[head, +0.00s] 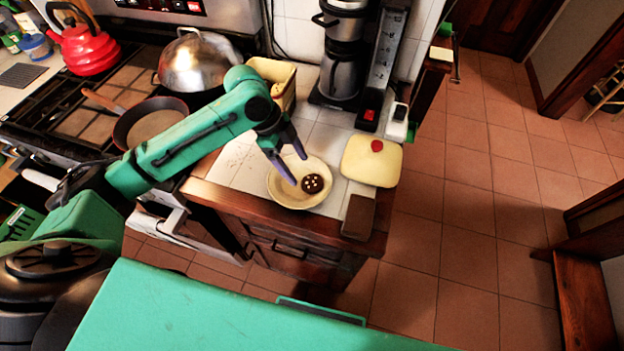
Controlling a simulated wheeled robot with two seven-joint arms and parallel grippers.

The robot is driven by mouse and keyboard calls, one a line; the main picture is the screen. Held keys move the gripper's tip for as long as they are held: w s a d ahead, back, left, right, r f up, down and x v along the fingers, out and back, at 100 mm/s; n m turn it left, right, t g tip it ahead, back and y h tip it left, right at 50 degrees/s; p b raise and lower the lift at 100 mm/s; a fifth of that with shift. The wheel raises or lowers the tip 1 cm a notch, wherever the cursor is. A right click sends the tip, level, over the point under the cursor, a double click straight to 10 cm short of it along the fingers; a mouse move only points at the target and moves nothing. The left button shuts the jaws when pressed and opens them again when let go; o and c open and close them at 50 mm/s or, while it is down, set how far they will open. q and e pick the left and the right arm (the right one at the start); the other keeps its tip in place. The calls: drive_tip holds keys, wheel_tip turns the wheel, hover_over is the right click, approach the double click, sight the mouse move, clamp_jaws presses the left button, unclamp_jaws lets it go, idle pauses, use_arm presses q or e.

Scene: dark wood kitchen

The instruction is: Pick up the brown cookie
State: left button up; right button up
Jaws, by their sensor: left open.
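The brown cookie (312,183) is round and dark with pale dots on top. It lies in a cream bowl (283,197) on the white-tiled counter, toward the bowl's right side. My left gripper (298,168) reaches in from the left, with its two purple-grey fingers pointing down over the bowl. The fingers are apart and empty, just left of and above the cookie. I cannot tell whether a fingertip touches the bowl. My right gripper is not in view.
A yellowish lidded container (371,161) with a red knob and a brown block (358,217) stand right of the bowl. A coffee maker (342,60) stands behind. The stove with a pan (150,122) and red kettle (84,45) is at left. The tiled floor at right is clear.

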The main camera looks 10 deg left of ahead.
sight(311, 181)
use_arm(q)
drive_tip(key=x, duration=0.2)
drive_tip(key=p+x, duration=0.1)
drive_tip(key=x, duration=0.1)
drive_tip(key=w+p+x, duration=0.1)
drive_tip(key=x, duration=0.2)
drive_tip(key=shift+s, duration=0.1)
drive_tip(key=c, duration=1)
drive_tip(key=shift+r, duration=0.45)
wheel_tip(311, 181, up, 19)
drive_tip(key=b, duration=0.2)
drive_tip(key=shift+b, duration=0.3)
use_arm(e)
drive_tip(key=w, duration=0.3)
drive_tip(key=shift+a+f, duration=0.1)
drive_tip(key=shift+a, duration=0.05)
